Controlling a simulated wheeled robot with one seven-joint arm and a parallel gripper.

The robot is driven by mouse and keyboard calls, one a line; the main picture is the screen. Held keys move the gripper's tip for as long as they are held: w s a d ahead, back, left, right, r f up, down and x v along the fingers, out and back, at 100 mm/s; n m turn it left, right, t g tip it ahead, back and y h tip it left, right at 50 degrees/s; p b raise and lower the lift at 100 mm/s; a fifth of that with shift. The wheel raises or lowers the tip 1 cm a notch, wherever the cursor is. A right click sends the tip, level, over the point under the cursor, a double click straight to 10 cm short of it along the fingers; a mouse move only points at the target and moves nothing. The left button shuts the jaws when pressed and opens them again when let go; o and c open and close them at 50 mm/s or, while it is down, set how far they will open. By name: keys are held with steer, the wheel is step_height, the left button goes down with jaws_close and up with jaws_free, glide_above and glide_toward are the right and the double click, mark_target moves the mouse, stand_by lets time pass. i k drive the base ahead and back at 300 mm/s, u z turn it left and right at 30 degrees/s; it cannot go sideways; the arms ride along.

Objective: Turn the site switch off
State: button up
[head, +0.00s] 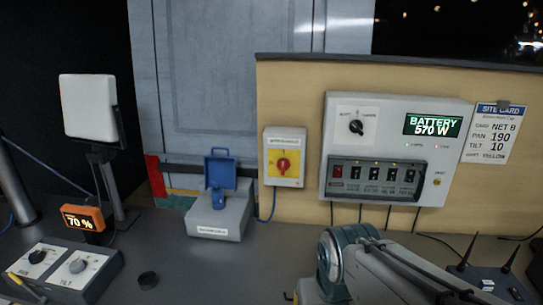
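A small light-grey box (297,157) is mounted on the plywood panel. It carries a red rotary switch (284,166) on a yellow plate, and its small label is too blurred to read. The red handle looks about upright, but its exact setting is hard to tell. My arm enters from the lower right, with a teal-and-white joint below and right of this box. My gripper is not visible in the head view, so I cannot see whether it is open or shut. Nothing covers the red switch.
Right of the switch is a power panel (451,190) with a black knob, several breakers and a display reading BATTERY 570 W. A grey unit with an open blue cover (220,168) stands left.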

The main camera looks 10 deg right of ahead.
mark_target(283, 165)
steer(key=z, duration=2.25)
steer(key=k, duration=1.4)
steer(key=u, duration=1.75)
steer(key=i, duration=1)
steer(key=z, duration=0.05)
